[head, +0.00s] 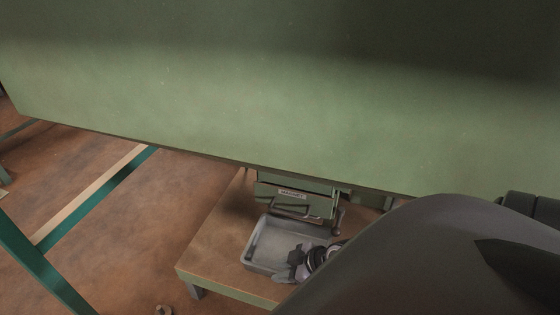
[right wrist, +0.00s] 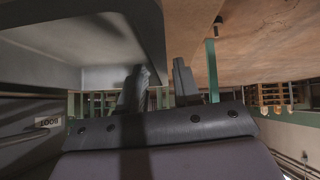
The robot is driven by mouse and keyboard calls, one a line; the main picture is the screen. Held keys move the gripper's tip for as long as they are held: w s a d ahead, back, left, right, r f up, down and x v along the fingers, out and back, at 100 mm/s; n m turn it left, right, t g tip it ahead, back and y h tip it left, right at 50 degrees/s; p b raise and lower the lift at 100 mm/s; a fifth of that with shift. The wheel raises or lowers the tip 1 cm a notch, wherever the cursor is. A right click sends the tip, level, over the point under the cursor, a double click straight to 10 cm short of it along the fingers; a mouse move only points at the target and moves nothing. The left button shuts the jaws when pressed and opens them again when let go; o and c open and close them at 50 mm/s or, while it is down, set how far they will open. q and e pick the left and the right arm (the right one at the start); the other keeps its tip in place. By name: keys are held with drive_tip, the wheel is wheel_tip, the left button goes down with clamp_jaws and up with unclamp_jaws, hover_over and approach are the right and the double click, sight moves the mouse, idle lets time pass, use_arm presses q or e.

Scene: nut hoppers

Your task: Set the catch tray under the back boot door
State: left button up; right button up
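The catch tray (head: 258,244) is a shallow grey open tray, at or just over the low wooden platform (head: 215,240) in the head view. It lies below and in front of a green boot door with a label (head: 292,192). My right gripper (head: 298,258) is at the tray's right side. In the right wrist view the tray wall (right wrist: 157,35) runs between the close-set fingers of that gripper (right wrist: 160,85), which look shut on it. My forearm hides the tray's near right part. I cannot tell whether the tray touches the platform. My left gripper is not in view.
A big green hopper wall (head: 280,110) fills the top of the head view and overhangs the platform. Teal rails (head: 95,195) cross the brown floor (head: 130,220) at left. In the right wrist view, a plate marked 1008 (right wrist: 48,122) shows at left.

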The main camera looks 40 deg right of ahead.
drive_tip(key=p+v, duration=0.1)
drive_tip(key=v, duration=0.3)
drive_tip(key=shift+s+r+p, duration=0.2)
drive_tip(key=shift+r+p, duration=0.1)
drive_tip(key=shift+p, duration=0.1)
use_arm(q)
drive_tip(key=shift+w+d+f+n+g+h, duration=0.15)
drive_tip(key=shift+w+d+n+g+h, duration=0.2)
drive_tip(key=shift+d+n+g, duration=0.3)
use_arm(e)
drive_tip(key=shift+v, duration=0.75)
